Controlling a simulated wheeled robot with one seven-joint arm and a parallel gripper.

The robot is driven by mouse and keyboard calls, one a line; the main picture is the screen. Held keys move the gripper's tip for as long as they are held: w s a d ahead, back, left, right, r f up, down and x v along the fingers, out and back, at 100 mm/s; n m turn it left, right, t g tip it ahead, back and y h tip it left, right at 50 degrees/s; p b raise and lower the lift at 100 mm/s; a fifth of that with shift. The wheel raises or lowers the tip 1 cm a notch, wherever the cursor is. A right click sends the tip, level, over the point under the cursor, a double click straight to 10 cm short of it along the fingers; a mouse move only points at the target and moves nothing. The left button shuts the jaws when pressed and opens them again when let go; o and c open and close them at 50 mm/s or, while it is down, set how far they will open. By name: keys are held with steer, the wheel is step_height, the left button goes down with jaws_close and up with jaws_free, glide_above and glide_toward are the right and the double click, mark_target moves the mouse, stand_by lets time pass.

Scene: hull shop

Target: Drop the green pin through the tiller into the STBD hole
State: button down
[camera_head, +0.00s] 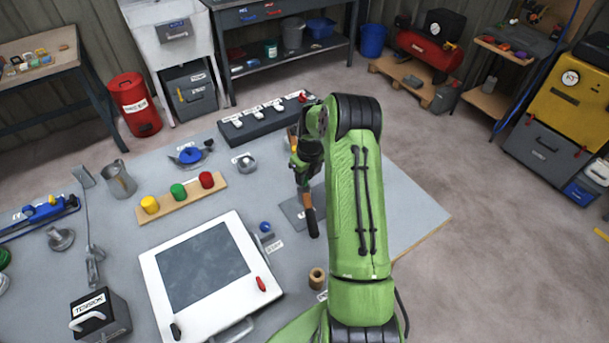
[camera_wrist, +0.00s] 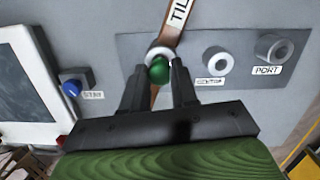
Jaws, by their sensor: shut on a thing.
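My gripper (camera_wrist: 155,88) is shut on the green pin (camera_wrist: 159,71), with the pin's rounded green head showing between the fingertips in the wrist view. The pin is at a pale metal ring (camera_wrist: 152,52) on the brown tiller (camera_wrist: 172,33); how deep it sits cannot be told. Two ringed holes, one with a blurred label (camera_wrist: 217,61) and one marked PORT (camera_wrist: 272,47), show on the grey plate (camera_wrist: 245,50) to the right. No STBD label can be seen. In the head view my gripper (camera_head: 304,172) is over the tiller (camera_head: 312,222), and the pin is hidden.
A blue button (camera_head: 264,227) stands beside a white-framed screen (camera_head: 150,275). A wooden strip (camera_head: 160,206) holds yellow, green and red knobs. A dark switch box (camera_head: 240,131) lies at the bench's back edge. The bench's right corner (camera_head: 420,215) is clear.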

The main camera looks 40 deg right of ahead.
steer(key=shift+f+b, duration=0.55)
steer(key=shift+f, duration=0.1)
steer(key=shift+c, duration=2)
jaws_free()
steer(key=shift+r+p, duration=2.55)
steer(key=shift+r, duration=1.6)
steer(key=shift+f, duration=0.1)
